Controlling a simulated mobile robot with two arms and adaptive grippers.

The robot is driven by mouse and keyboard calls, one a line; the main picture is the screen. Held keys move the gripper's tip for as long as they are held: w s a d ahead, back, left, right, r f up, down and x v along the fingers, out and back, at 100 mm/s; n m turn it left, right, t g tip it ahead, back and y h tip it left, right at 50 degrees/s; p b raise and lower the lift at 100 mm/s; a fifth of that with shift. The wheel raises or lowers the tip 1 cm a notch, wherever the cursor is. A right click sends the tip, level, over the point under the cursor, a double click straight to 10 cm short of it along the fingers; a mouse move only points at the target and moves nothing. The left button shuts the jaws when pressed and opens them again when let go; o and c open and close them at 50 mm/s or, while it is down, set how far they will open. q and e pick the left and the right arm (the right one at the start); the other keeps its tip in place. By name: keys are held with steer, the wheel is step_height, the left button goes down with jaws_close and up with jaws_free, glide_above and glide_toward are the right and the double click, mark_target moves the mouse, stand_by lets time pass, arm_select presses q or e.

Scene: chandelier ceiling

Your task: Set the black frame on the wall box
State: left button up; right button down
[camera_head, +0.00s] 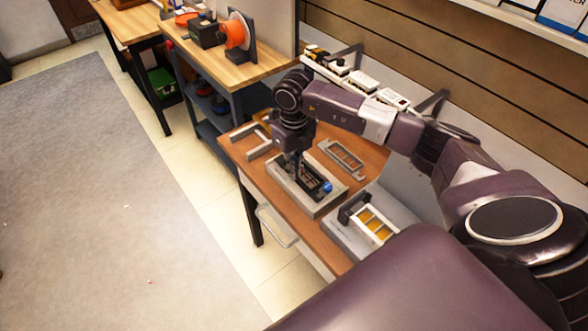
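A grey block (325,205), which looks like the wall box, lies on the wooden worktable. The black frame (318,185) is over the block's top, tilted along its length, with a small blue part (327,187) at its right end. I cannot tell whether it rests fully on the block. My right gripper (299,172) points down at the frame's far left part, touching it or very near. Its fingers are small and dark, so their opening and any grip are unclear. My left gripper is not in view.
A grey slotted frame (341,158) lies behind the block. A pale bracket (256,142) lies to its left. A unit with yellow panels (373,222) stands nearer on the right. A shelf with white devices (363,82) runs along the wall. Floor is clear at left.

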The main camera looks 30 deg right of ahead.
steer(key=shift+f, duration=0.15)
steer(key=shift+f+b, duration=0.45)
steer(key=shift+b, duration=0.05)
steer(key=shift+f, duration=0.1)
stand_by(0.4)
steer(key=c, duration=2.1)
jaws_free()
steer(key=shift+r+p, duration=1.8)
steer(key=shift+r, duration=1.25)
steer(key=shift+f, duration=0.1)
